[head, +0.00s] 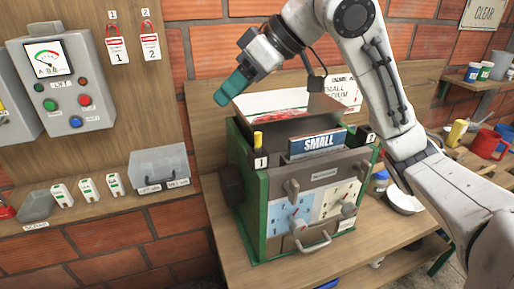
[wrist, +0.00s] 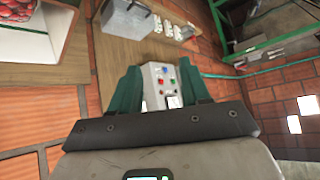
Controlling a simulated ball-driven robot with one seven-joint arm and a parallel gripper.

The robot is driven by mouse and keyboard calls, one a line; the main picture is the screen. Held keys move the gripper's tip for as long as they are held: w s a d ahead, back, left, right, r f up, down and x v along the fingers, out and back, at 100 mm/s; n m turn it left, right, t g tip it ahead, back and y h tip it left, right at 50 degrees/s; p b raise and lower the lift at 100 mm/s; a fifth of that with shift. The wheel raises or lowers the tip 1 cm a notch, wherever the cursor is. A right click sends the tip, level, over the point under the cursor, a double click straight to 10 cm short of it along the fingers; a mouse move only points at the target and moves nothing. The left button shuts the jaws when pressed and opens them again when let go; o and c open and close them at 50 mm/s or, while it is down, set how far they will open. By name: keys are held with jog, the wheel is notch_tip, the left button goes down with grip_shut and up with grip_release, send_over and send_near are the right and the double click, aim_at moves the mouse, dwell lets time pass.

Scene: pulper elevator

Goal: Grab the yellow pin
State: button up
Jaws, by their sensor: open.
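The yellow pin (head: 258,138) stands upright in the dark holder marked 1, at the front left top corner of the green and grey machine (head: 247,215). My gripper (head: 224,97) has teal fingers and is above and to the left of the pin, apart from it. In the wrist view my gripper (wrist: 160,88) shows two teal fingers spread apart with nothing between them. Beyond them is the grey control box with coloured buttons. The yellow pin does not show in the wrist view.
The machine's top holds a blue SMALL sign (head: 318,143) and an open hopper. The grey control box (head: 62,85) hangs on the left wall. Bowls and cups sit at the right. Open air surrounds my gripper's left side.

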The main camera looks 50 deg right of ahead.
aim_at(258, 133)
jog(key=s+d+m+g+h, duration=0.1)
jog(key=s+d+g+h, duration=0.2)
jog(key=s, duration=0.4)
jog(key=shift+y, duration=0.3)
jog(key=x, duration=0.3)
jog(key=p+x, duration=0.1)
jog(key=x, duration=0.3)
jog(key=d+x, duration=0.1)
jog(key=x, duration=0.3)
jog(key=shift+s+f+p, duration=0.2)
jog(key=shift+s+p, duration=0.1)
grip_shut()
